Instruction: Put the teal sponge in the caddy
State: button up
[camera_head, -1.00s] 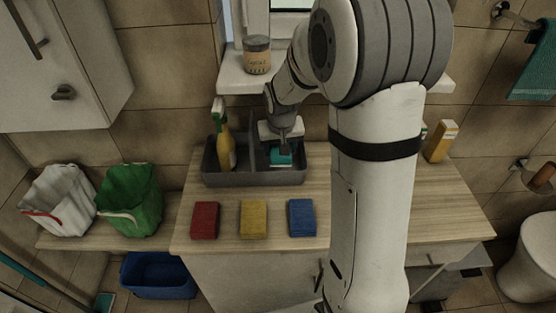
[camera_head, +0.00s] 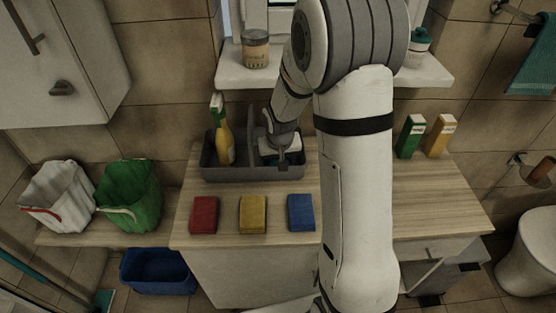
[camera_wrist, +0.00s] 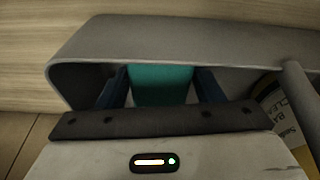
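The grey caddy (camera_head: 240,174) stands at the back of the wooden counter, with a divider between its left and right compartments. My gripper (camera_head: 281,160) reaches down into the right compartment. In the wrist view the teal sponge (camera_wrist: 160,85) sits between the two dark fingers of my gripper (camera_wrist: 160,92), which press against its sides. The caddy wall (camera_wrist: 200,38) runs just beyond the sponge. In the head view the sponge is hidden behind the caddy's front wall and my gripper. I cannot tell whether it touches the caddy floor.
A yellow spray bottle (camera_head: 225,143) stands in the left compartment. Red (camera_head: 204,215), yellow (camera_head: 253,214) and blue (camera_head: 301,212) sponges lie in front of the caddy. A jar (camera_head: 256,50) stands on the ledge above. Green (camera_head: 411,136) and yellow (camera_head: 439,135) cartons stand to the right.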

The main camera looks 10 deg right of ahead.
jog(key=o, duration=0.4)
jog(key=shift+c, duration=0.2)
jog(key=shift+r, duration=0.5)
jog(key=d+v, duration=0.1)
jog(key=v, duration=0.9)
jog(key=s+r, duration=0.3)
jog(key=s, duration=0.7)
jog(key=s+r, duration=0.3)
jog(key=s, duration=0.8)
jog(key=shift+a+r+n+y, duration=0.3)
jog(key=shift+r+n, duration=0.05)
jog(key=shift+n, duration=0.05)
jog(key=shift+s, duration=0.1)
